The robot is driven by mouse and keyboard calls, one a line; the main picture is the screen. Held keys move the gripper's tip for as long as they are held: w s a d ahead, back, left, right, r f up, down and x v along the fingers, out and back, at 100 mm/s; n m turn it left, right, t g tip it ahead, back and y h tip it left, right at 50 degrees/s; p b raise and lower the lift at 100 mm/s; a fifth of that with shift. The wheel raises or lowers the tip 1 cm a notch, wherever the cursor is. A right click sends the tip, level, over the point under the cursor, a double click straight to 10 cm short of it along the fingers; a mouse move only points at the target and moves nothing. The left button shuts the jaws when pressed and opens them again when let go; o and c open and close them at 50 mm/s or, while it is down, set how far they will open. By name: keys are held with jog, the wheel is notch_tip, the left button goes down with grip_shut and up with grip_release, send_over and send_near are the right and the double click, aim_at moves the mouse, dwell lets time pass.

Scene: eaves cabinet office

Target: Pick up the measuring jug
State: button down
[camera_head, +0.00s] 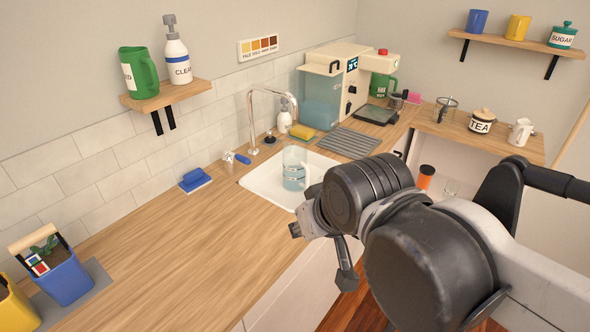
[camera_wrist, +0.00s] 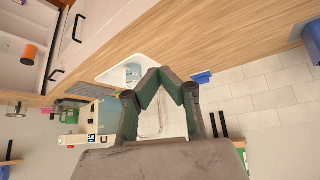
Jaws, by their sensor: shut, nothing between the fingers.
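The measuring jug (camera_head: 295,168) is a clear, bluish vessel with a handle. It stands in the white sink (camera_head: 262,186) set into the wooden counter. In the wrist view the jug (camera_wrist: 132,73) shows small in the sink, just beyond and left of the fingertips. My gripper (camera_wrist: 163,75) is shut and empty, its fingertips together. In the head view the gripper is mostly hidden behind my wrist, in front of the counter edge and apart from the jug.
The tap (camera_head: 262,112) rises behind the sink. A shelf (camera_head: 166,95) holds a green jug and soap bottle. The counter's middle is clear.

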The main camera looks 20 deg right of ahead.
jog(key=c, duration=2.5)
grip_release()
jog(key=o, duration=2.2)
